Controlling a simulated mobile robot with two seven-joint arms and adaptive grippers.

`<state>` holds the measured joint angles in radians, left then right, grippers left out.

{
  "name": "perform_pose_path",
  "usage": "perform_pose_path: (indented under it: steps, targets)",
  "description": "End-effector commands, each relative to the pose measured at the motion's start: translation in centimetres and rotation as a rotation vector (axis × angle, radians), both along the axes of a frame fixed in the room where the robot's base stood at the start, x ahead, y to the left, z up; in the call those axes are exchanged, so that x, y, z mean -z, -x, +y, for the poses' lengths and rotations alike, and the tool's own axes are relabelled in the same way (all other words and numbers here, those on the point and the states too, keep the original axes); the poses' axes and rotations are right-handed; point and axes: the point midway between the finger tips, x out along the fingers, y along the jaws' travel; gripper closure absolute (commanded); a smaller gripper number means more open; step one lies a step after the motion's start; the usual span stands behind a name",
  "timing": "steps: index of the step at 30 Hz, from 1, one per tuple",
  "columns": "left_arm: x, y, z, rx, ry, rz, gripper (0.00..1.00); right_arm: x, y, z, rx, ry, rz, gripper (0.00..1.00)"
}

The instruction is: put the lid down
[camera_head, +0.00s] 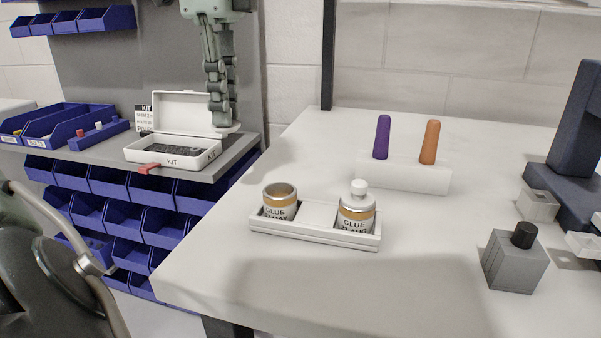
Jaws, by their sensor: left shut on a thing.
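My left gripper (223,112) comes down from the top, fingers pointing down, and is shut on a pale round lid (228,128). The lid is at the right end of the white kit box, over the grey shelf. I cannot tell whether it touches the shelf. An open glue jar (280,208) with a gold band stands without a lid at the left of a white tray (310,233). A second glue jar (357,213), topped by a white knobbed lid, stands at the right of the tray. My right gripper is not in view.
The open kit box (172,150) and blue bins (55,125) stand on the grey shelf (225,158). A white block (403,178) holds a purple handle (382,137) and an orange handle (430,142). The table's front is clear.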

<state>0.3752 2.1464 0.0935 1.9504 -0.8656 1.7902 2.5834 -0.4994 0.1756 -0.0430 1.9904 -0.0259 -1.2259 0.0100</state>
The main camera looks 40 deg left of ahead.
Motion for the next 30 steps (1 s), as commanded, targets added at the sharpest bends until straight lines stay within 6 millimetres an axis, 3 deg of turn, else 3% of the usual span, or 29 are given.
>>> perform_pose_path:
  steps: [5,19,24,30]
  targets:
    - [0.9,-1.5,-0.3,0.001,0.0,0.006,0.96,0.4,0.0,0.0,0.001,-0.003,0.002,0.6]
    - [6.2,-10.2,-2.0,0.0,-0.001,0.006,0.96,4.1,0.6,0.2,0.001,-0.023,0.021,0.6]
    - [7.0,-11.4,-2.2,0.001,0.0,0.001,0.96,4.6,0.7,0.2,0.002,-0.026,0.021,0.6]
    - [8.8,-11.4,-2.3,0.002,0.002,0.003,0.96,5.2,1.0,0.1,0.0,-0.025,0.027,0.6]
